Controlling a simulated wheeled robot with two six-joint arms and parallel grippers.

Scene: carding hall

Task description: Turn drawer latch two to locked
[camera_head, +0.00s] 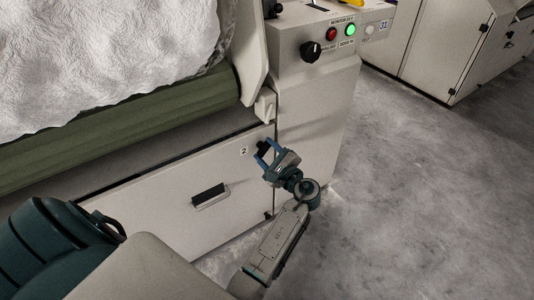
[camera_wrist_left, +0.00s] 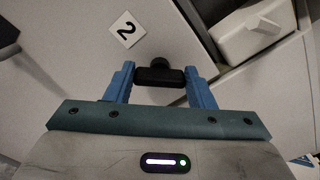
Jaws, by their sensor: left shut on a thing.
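Drawer latch two is a small black knob with a bar-shaped handle (camera_wrist_left: 160,76), at the upper right of the white drawer front (camera_head: 150,205). A label with the number 2 (camera_head: 243,151) is beside it and also shows in the left wrist view (camera_wrist_left: 124,29). My left gripper (camera_head: 264,149) is at the latch, its blue fingers on either side of the bar. In the left wrist view the gripper (camera_wrist_left: 160,70) is shut on the latch handle, whose bar spans between the fingers. No locked or unlocked marking is legible. My right gripper is not in view.
A black recessed drawer handle (camera_head: 209,194) is left of the latch. Above are a green roller (camera_head: 120,128) and white fibre (camera_head: 100,50). A control panel with a black knob (camera_head: 310,51) and red and green lights stands up right. The floor (camera_head: 430,190) at right is clear.

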